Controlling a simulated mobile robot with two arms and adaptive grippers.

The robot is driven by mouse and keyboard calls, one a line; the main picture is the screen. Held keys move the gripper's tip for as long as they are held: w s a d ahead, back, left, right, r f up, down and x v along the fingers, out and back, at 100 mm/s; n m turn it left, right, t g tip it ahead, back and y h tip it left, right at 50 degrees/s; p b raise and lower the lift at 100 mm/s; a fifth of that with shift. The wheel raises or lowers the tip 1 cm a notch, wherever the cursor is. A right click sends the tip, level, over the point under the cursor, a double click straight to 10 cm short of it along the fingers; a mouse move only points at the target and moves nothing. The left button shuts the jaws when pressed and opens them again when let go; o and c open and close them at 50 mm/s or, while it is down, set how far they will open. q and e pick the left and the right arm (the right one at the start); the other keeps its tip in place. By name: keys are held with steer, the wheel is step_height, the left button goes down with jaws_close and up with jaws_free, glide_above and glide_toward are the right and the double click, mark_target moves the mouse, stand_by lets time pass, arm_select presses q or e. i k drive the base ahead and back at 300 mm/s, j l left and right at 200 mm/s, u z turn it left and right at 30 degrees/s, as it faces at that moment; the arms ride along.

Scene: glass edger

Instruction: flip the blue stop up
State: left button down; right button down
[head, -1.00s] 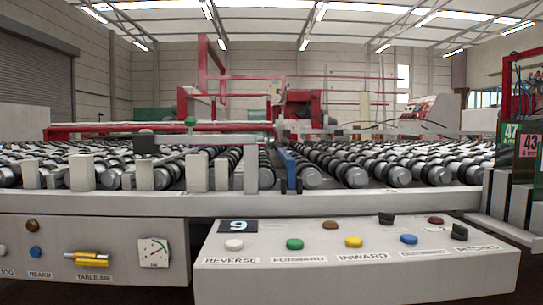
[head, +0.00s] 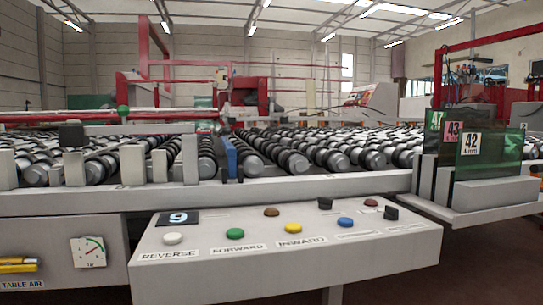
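The blue stop (head: 229,157) is a narrow blue bar at the front edge of the roller table (head: 300,186), between two rows of rollers. It lies lengthwise, running back from the front rail, with its near end by the rail. Whether it is raised or lowered is hard to tell at this size. Neither of my grippers shows in the head view.
A control box (head: 290,245) with coloured buttons juts out in front of the table. A gauge panel (head: 60,255) is at the lower left. Green glass panes (head: 489,150) stand in a rack at the right. Dark floor is open at the lower right.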

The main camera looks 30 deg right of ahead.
mark_target(230, 150)
steer(key=j+z, duration=0.15)
steer(key=z, duration=0.35)
steer(key=i+j+z, duration=0.1)
steer(key=z, duration=0.4)
steer(key=j+z, duration=0.25)
steer(key=z, duration=0.2)
steer(key=j+z, duration=0.15)
steer(key=z, duration=0.35)
steer(key=k+j+z, duration=0.35)
steer(key=j, duration=0.25)
steer(key=k+j+z, duration=0.4)
steer(key=k+j, duration=0.15)
steer(key=j, duration=0.15)
steer(key=k+j, duration=0.15)
steer(key=j, duration=0.15)
steer(key=i+j+z, duration=0.35)
steer(key=i+j, duration=0.25)
steer(key=j, duration=0.25)
steer(key=i+u, duration=0.35)
steer(key=i, duration=0.4)
